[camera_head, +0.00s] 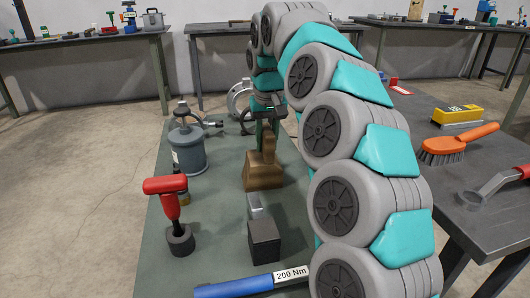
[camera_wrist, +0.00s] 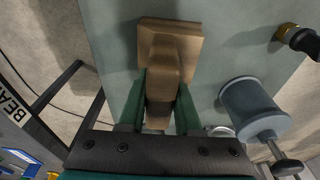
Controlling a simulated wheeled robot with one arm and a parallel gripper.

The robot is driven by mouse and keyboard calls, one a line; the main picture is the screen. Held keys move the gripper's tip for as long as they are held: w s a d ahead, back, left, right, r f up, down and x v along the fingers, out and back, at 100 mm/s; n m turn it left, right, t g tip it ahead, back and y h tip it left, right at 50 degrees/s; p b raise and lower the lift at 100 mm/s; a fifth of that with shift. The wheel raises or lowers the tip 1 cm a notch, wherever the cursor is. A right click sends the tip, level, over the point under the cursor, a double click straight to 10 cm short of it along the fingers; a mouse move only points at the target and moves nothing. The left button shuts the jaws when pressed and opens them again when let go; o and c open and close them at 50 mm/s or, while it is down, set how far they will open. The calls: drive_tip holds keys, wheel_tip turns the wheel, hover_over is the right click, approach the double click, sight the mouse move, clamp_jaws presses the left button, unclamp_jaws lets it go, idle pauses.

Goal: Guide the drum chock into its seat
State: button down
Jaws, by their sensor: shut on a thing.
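The brown block, which I take to be the drum chock (camera_head: 262,172), has a wide base and a narrower upright part. It stands upright over the green bench top. My gripper (camera_head: 267,128) is above it, shut on its upright part. In the wrist view, the two green fingers of my gripper (camera_wrist: 162,98) press on both sides of the brown chock (camera_wrist: 170,45). Its square base shows beyond the fingertips. I cannot tell whether the base touches the bench. I cannot make out the seat with certainty.
A grey canister (camera_head: 188,150) stands left of the chock. A red-handled tool (camera_head: 168,200), a dark block (camera_head: 264,240) and a blue torque wrench (camera_head: 240,287) are nearer. A grey ring-shaped part (camera_head: 238,98) is behind. An orange brush (camera_head: 452,147) lies on the right bench.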

drive_tip(key=shift+r, duration=0.15)
drive_tip(key=shift+w+r, duration=0.1)
drive_tip(key=shift+r, duration=0.45)
wheel_tip(320, 180, up, 8)
drive_tip(key=p, duration=0.3)
drive_tip(key=shift+f+p, duration=0.1)
drive_tip(key=shift+p, duration=0.2)
drive_tip(key=shift+r+p, duration=0.45)
drive_tip(key=shift+p, duration=0.05)
